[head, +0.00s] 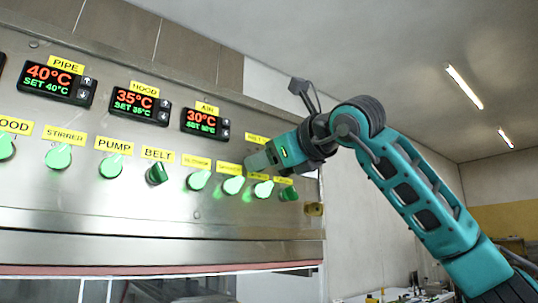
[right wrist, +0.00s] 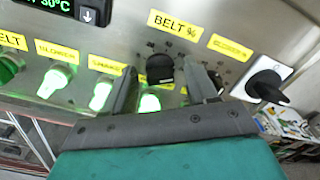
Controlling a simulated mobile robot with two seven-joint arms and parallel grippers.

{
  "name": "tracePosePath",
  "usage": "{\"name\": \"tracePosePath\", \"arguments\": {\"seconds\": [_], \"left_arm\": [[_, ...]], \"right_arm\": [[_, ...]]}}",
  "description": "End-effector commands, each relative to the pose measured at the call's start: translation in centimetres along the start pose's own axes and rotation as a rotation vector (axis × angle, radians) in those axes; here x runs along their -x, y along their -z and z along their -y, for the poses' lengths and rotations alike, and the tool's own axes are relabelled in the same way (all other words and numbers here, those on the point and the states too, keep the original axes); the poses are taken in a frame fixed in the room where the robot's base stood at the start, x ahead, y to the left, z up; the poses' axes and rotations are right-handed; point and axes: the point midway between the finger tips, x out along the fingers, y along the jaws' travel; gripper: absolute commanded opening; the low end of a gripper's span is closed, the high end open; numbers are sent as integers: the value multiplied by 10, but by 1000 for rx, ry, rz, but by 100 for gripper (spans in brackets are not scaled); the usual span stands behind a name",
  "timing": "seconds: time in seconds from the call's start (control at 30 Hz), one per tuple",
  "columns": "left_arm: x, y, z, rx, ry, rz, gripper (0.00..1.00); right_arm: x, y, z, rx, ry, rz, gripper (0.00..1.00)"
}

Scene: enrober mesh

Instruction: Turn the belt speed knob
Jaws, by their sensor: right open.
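The belt speed knob (right wrist: 160,69) is a black round knob under a yellow "BELT %" label (right wrist: 173,24) with a dotted scale around it. In the right wrist view it shows between the two fingers of my right gripper (right wrist: 163,80), which is open. I cannot tell whether the fingers touch it. In the head view my right gripper (head: 257,162) is up at the right end of the steel panel (head: 120,218) and hides the knob. My left gripper is not in view.
A row of lit green switches, including the pump switch (head: 110,166) and the darker belt switch (head: 157,173), lies left of and below my right gripper. A black rotary switch (right wrist: 268,86) sits close on the right in the wrist view. Temperature displays (head: 141,103) are above.

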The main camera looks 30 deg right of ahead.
Motion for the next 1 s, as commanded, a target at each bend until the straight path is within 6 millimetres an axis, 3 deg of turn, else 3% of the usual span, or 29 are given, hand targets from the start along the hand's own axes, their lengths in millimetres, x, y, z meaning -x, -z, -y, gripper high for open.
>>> {"name": "tracePosePath", "arguments": {"seconds": [0.1,0.67,1.0], "left_arm": [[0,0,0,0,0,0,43],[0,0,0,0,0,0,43],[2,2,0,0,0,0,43]], "right_arm": [[0,0,0,0,-1,0,56],[1,0,0,0,-1,0,2],[1,-1,0,56,0,1,1]]}}
